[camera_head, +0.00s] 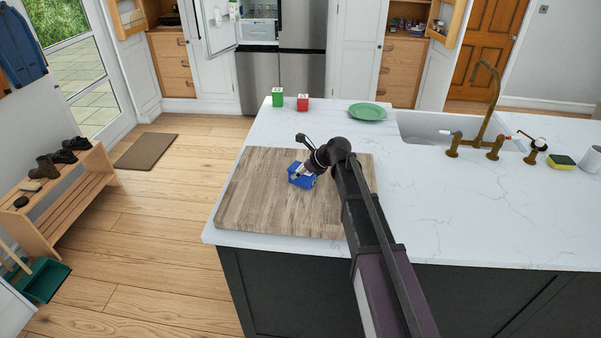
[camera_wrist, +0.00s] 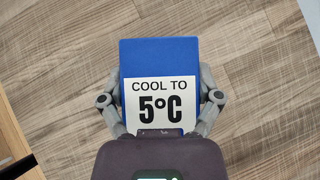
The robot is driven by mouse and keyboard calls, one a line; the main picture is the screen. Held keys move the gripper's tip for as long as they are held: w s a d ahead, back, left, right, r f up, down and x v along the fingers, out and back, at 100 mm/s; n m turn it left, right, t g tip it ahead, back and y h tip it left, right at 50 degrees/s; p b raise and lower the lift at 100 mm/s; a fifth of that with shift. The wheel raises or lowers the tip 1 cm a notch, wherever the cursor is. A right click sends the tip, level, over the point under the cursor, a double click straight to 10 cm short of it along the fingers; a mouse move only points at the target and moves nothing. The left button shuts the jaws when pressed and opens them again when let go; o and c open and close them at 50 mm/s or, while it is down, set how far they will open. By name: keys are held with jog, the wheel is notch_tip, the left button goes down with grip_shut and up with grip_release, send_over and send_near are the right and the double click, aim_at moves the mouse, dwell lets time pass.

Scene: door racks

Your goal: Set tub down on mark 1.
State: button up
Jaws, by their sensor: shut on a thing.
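A blue tub (camera_wrist: 160,56) with a white label reading "COOL TO 5°C" is between the fingers of my gripper (camera_wrist: 159,90) in the wrist view. The fingers press on its left and right sides, so my gripper is shut on it. In the head view the blue tub (camera_head: 299,181) and my gripper (camera_head: 303,174) are over the wooden board (camera_head: 260,210). I cannot tell whether the tub touches the board. No mark with a number 1 can be made out in either view.
The board lies on a white island counter (camera_head: 460,215). A sink (camera_head: 425,127) with a brass tap is at right. Much of the board is bare.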

jog(key=shift+r+p, duration=1.25)
jog(key=shift+r, duration=0.1)
jog(key=shift+s+r+p, duration=0.35)
jog(key=shift+r+p, duration=0.25)
jog(key=s+d, duration=0.1)
jog(key=s, duration=0.4)
jog(key=s+d, duration=0.2)
jog(key=s, duration=0.2)
jog(key=s+d+r+p, duration=0.1)
jog(key=s, duration=0.4)
jog(key=shift+s+d, duration=0.25)
jog(key=shift+s, duration=0.1)
jog(key=s+d, duration=0.1)
jog(key=d, duration=0.5)
jog(key=s+d+m+t, duration=0.1)
jog(key=d, duration=0.6)
jog(key=s+d+m+h, duration=0.1)
jog(key=d, duration=0.5)
jog(key=shift+s+d+t, duration=0.25)
jog(key=shift+s+t, duration=0.05)
jog(key=shift+s, duration=0.05)
